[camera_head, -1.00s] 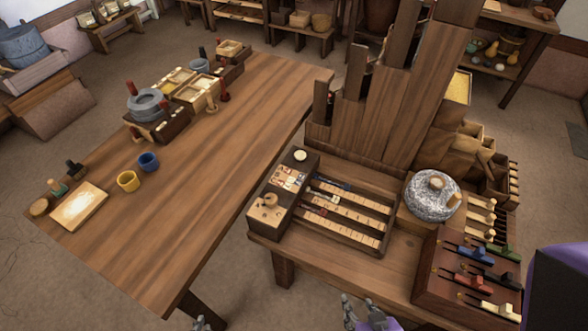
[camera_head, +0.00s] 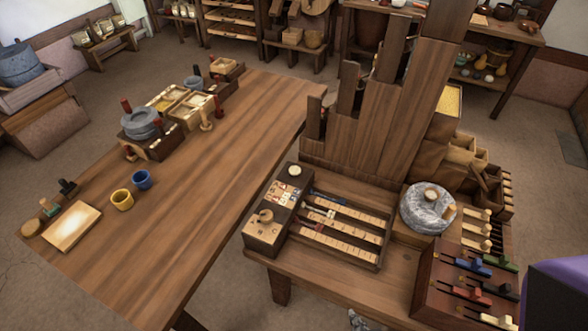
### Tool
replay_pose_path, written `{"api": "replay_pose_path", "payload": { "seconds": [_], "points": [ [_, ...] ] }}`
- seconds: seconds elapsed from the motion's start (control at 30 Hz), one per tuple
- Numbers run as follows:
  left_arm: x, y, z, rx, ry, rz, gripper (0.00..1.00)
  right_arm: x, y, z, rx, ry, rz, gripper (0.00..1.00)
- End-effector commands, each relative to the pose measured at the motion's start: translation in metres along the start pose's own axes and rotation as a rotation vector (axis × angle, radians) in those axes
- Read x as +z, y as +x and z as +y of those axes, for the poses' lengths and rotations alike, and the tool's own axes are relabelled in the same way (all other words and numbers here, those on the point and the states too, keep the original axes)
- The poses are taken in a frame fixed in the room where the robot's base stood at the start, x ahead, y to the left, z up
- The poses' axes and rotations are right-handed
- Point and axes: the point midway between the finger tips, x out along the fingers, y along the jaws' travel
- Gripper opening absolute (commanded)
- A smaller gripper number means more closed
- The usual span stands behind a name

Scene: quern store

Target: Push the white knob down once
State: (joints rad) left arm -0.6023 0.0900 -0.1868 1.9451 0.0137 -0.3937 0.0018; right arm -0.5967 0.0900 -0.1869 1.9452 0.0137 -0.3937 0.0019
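A small round white knob (camera_head: 294,170) stands on the far end of a dark wooden box (camera_head: 253,238) on the near right bench. Picture tiles lie in the middle of the box top, and a pale plate with a brown wooden peg (camera_head: 266,215) is at its near end. The white knob is unobstructed, and nothing touches it. A grey fingertip part of my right gripper (camera_head: 358,321) shows at the bottom edge, well below and apart from the knob; its opening cannot be made out. My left gripper is not in view.
Right of the knob's box lies a tray of sliding rulers (camera_head: 383,250). Beyond it are a grey millstone (camera_head: 427,209) and a box of coloured levers (camera_head: 430,285). Tall wooden boards (camera_head: 385,130) rise behind the knob. The long table (camera_head: 190,215) at left is largely clear.

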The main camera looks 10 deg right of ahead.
Motion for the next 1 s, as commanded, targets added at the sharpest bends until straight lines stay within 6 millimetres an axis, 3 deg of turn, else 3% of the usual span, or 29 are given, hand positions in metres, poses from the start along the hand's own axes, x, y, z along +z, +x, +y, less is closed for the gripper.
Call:
{"api": "replay_pose_path", "payload": {
  "seconds": [1.0],
  "points": [
    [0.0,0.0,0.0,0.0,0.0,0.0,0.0,0.007,-0.004,0.001,0.003,0.004,-0.012,0.0]
  ]
}}
